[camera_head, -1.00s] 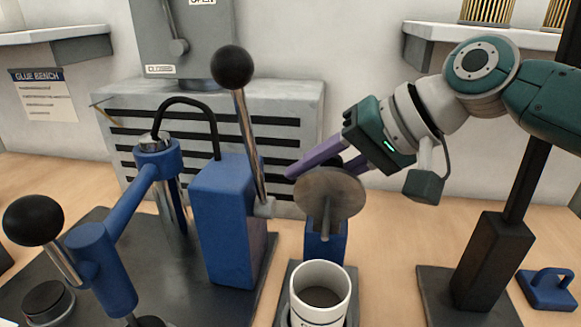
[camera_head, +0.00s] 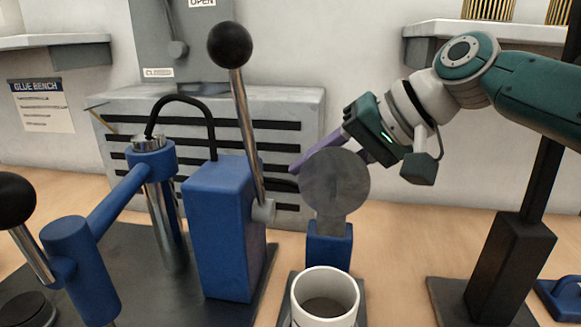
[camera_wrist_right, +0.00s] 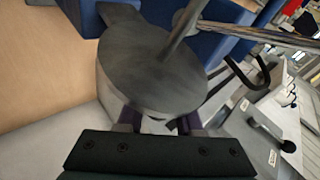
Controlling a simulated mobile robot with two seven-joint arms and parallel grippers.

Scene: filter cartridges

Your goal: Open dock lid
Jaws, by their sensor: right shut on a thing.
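The dock lid (camera_head: 335,181) is a round grey disc on a short hinge arm above a blue block (camera_head: 329,248). It stands raised, nearly upright, its flat face towards the head camera. The dock, a white cup-like cylinder (camera_head: 325,284), is in front, its top uncovered. My right gripper (camera_head: 326,157), with purple fingers, comes from the right and is shut on the lid at its upper edge; the lid partly hides the fingers. In the right wrist view the lid (camera_wrist_right: 150,65) fills the middle, with the fingers (camera_wrist_right: 160,122) at its lower edge. My left gripper is not in view.
A blue press with a black-ball lever (camera_head: 230,45) stands close left of the lid. Another black-ball lever (camera_head: 12,200) is at the far left. A dark post (camera_head: 510,265) stands at right. A grey vented cabinet (camera_head: 290,105) is behind.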

